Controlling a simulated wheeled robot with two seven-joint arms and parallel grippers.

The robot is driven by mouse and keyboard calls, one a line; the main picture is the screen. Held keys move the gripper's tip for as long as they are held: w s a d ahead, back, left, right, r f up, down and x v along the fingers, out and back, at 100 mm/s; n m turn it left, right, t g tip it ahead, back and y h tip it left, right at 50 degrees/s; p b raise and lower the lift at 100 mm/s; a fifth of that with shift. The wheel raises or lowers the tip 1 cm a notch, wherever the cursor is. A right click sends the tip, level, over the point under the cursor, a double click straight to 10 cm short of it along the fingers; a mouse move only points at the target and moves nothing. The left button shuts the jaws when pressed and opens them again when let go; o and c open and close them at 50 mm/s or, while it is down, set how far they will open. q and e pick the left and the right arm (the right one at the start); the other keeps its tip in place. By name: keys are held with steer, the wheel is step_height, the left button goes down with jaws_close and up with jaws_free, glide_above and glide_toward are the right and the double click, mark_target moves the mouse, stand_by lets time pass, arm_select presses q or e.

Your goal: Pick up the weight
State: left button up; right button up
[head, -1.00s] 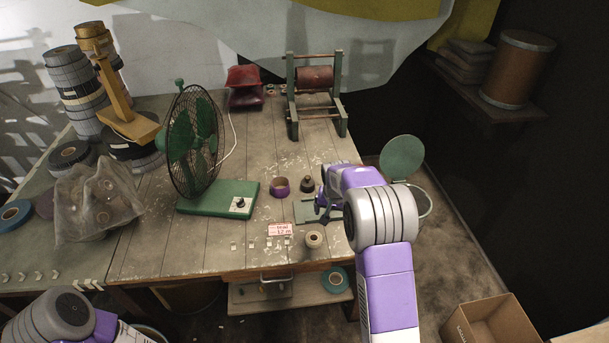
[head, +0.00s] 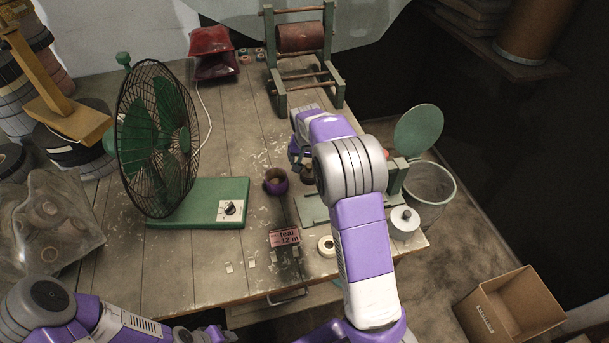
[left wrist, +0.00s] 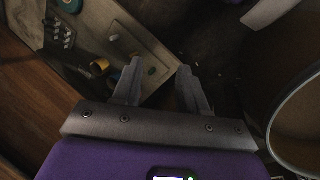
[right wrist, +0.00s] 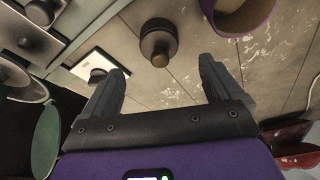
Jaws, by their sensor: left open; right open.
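The weight, a dark round piece with a knob on top, stands on the table in the right wrist view (right wrist: 160,42). In the head view the weight (head: 307,174) is partly hidden by my right gripper and arm. My right gripper (right wrist: 160,70) is open and empty, and the weight lies just ahead of its fingertips, between their lines and apart from them. In the head view my right gripper (head: 300,158) hangs over the table by the weight, its fingers mostly hidden. My left gripper (left wrist: 158,70) is open and empty, below the table's front edge.
A purple ring (head: 276,181) stands left of the weight. A green fan (head: 195,202) is further left. A pink label (head: 285,237) and a white tape roll (head: 327,246) lie in front. A green-framed roller stand (head: 277,92) is behind. A cardboard box (head: 512,310) is at the lower right.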

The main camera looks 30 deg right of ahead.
mark_target(309, 166)
steer(key=shift+w+f, duration=0.25)
steer(key=shift+f, duration=0.3)
steer(key=shift+b+x, duration=0.45)
steer(key=shift+x, duration=0.55)
steer(key=b+x, duration=0.1)
steer(key=x, duration=0.4)
steer(key=shift+s+d+b, duration=0.1)
steer(key=shift+s+b, duration=0.05)
steer(key=shift+b, duration=0.25)
steer(key=shift+r, duration=0.1)
steer(key=c, duration=1.4)
steer(key=shift+c, duration=0.2)
steer(key=shift+r, duration=0.1)
